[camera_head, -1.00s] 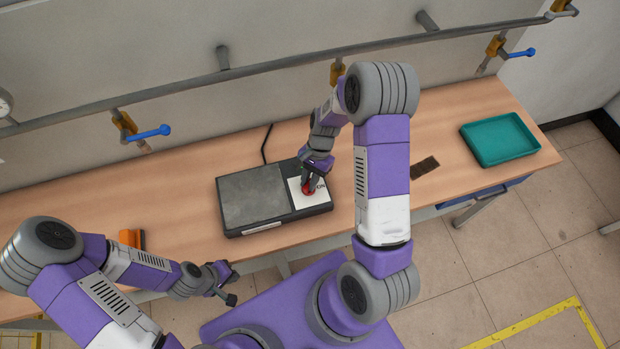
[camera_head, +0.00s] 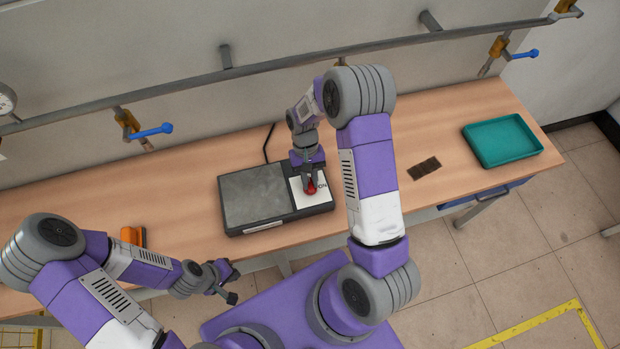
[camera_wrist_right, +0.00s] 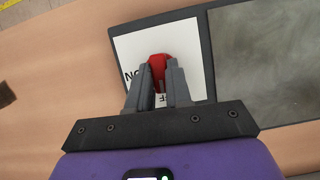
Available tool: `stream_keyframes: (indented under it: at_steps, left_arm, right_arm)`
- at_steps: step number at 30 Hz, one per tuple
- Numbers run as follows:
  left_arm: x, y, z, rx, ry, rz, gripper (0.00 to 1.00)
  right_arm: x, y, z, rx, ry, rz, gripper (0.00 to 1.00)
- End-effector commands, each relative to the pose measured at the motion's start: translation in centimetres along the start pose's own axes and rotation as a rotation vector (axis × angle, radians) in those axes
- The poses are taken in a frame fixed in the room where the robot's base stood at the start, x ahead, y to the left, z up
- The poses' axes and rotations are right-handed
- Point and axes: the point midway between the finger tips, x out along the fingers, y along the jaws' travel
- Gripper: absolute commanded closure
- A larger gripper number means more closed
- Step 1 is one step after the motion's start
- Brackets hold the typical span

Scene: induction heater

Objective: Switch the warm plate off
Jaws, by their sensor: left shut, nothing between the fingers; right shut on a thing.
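The warm plate (camera_head: 252,197) is a dark grey box on the wooden table, and its flat plate also shows in the right wrist view (camera_wrist_right: 268,60). On its right side is a white panel (camera_head: 325,197) with printed lettering, "ON" being legible. A red knob (camera_head: 310,188) sits on this panel; it also shows in the right wrist view (camera_wrist_right: 158,64). My right gripper (camera_head: 311,183) reaches down from above and is shut on the red knob, one finger on each side. My left gripper (camera_head: 232,284) is shut and empty, in front of the table edge, away from the plate.
A teal tray (camera_head: 466,131) stands at the table's right end. A dark brown flat piece (camera_head: 424,168) lies between it and the plate. An orange object (camera_head: 131,236) lies at the left. A pipe (camera_head: 260,68) with blue-handled valves runs along the back wall. A black cable (camera_head: 267,143) leaves the plate's back.

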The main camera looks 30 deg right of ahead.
Motion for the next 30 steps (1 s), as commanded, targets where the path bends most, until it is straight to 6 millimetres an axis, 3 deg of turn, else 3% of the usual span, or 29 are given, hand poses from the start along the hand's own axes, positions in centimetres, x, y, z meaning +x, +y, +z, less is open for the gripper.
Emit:
stream_keyframes:
  at_steps: [20,21,25,30]
  left_arm:
    - [0.03,-0.01,0.00,0.000,0.000,0.000,1.00]
    - [0.03,-0.01,0.00,0.000,0.000,0.000,1.00]
    - [0.03,-0.01,0.00,0.000,0.000,0.000,1.00]
    - [0.03,-0.01,0.00,0.000,0.000,0.000,1.00]
  right_arm:
    - [-0.12,-0.05,-0.05,-0.061,0.003,0.025,1.00]
    - [-0.12,-0.05,-0.05,-0.061,0.003,0.025,0.78]
    - [-0.09,-0.05,-0.04,-0.060,0.003,0.024,0.58]
    - [-0.05,-0.04,-0.02,-0.058,0.002,0.024,0.55]
